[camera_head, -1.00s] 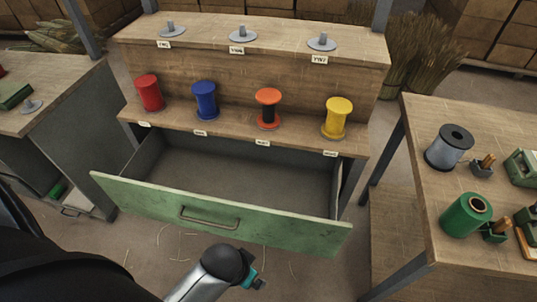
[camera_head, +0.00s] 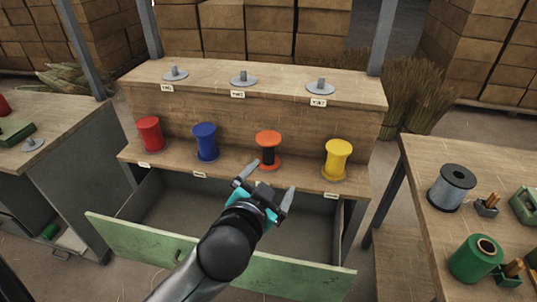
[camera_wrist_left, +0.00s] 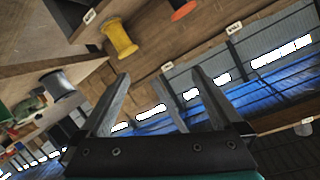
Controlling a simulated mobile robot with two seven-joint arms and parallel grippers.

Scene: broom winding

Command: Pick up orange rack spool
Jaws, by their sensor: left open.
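The orange rack spool (camera_head: 268,148), with orange flanges and a dark wound middle, stands upright on the lower shelf of the rack, between the blue spool (camera_head: 205,142) and the yellow spool (camera_head: 337,160). My left gripper (camera_head: 266,184) is open and empty, in front of and below the orange spool, over the open drawer. In the left wrist view the open fingers (camera_wrist_left: 155,95) have nothing between them. There the yellow spool (camera_wrist_left: 120,38) is at upper left and part of the orange spool (camera_wrist_left: 183,9) shows at the top edge. My right gripper is not in view.
A red spool (camera_head: 149,134) stands at the shelf's left end. The green-fronted drawer (camera_head: 130,240) is pulled out below the shelf. The upper shelf (camera_head: 205,78) holds empty pegs. A table (camera_head: 420,170) at right carries a grey spool (camera_head: 451,188) and a green spool (camera_head: 474,258).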

